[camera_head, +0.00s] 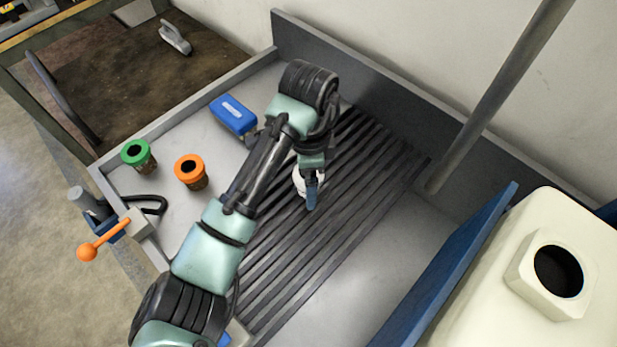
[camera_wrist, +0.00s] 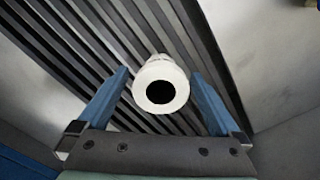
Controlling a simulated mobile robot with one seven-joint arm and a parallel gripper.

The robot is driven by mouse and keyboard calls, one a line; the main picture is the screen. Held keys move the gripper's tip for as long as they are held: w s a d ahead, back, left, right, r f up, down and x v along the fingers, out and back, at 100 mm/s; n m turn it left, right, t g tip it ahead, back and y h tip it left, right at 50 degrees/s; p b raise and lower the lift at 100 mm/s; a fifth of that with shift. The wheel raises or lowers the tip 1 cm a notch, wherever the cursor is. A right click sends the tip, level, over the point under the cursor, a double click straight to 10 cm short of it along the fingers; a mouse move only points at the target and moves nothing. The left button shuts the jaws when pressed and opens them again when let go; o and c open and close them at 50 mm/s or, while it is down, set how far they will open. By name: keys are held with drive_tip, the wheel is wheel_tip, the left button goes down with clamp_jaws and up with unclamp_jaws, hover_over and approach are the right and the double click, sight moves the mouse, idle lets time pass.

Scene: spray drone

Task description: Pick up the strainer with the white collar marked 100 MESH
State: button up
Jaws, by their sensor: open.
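A strainer with a white collar (camera_wrist: 159,69) stands on the ribbed dark mat, with its round dark opening facing the wrist camera. In the head view the white collar (camera_head: 298,183) is partly hidden behind my gripper. My gripper (camera_wrist: 164,88) is open, with one blue finger on each side of the collar and a gap on both sides. In the head view my gripper (camera_head: 311,190) is over the mat, pointing down. No marking on the collar can be read. Two other strainers stand to the left, one with a green collar (camera_head: 135,152) and one with an orange collar (camera_head: 190,169).
The ribbed mat (camera_head: 350,215) lies in a grey tray with raised walls (camera_head: 375,82). A blue box (camera_head: 233,115) lies behind my arm. An orange-knobbed lever (camera_head: 88,252) is at the left edge. A blue panel (camera_head: 445,265) and cream tank (camera_head: 550,225) stand at right.

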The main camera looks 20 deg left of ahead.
drive_tip(key=shift+f, duration=0.15)
drive_tip(key=shift+c, duration=0.2)
drive_tip(key=c, duration=1.5)
